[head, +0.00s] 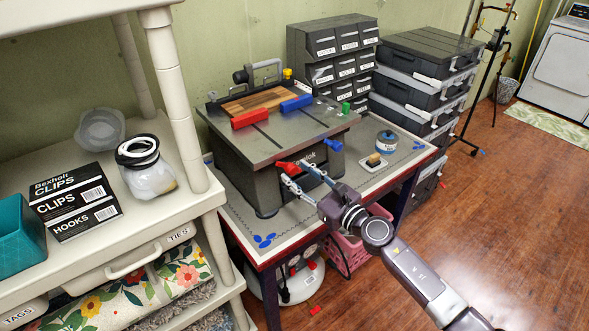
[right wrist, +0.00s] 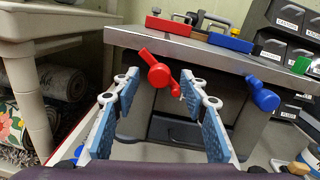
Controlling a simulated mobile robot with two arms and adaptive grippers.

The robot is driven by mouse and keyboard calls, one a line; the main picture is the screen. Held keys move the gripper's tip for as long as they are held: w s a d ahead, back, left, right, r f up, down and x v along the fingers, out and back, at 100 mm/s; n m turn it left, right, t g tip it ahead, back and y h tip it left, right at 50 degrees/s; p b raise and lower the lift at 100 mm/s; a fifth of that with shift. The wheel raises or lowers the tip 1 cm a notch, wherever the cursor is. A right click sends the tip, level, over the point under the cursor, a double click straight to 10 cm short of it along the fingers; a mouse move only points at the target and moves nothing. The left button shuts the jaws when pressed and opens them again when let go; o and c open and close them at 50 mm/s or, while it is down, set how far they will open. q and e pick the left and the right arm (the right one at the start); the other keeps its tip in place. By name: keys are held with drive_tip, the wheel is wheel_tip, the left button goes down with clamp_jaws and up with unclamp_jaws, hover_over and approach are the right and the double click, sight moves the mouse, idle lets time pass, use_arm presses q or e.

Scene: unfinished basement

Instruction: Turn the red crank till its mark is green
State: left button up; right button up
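The red crank (head: 286,168) sits on the front of a dark bench machine (head: 262,140) with a grey top. In the right wrist view the crank (right wrist: 160,75) shows a round red hub, one arm up to the left and a thinner part down to the right. I cannot make out a green mark on it. My right gripper (head: 303,178) is open in front of the crank. In the right wrist view its blue-padded fingers (right wrist: 165,100) stand wide apart, with the crank beyond and between them, seemingly untouched. My left gripper is not in view.
A blue knob (head: 333,145) is right of the crank. A blue-lidded can (head: 387,141) and a small block (head: 374,160) stand on the workbench (head: 410,158). Labelled drawers (head: 335,45) and stacked cases (head: 425,70) stand behind. A cream shelf (head: 200,200) is at left; open floor is at right.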

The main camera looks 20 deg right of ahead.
sight(287, 165)
drive_tip(key=shift+x, duration=1.4)
drive_tip(key=shift+c, duration=0.4)
clamp_jaws()
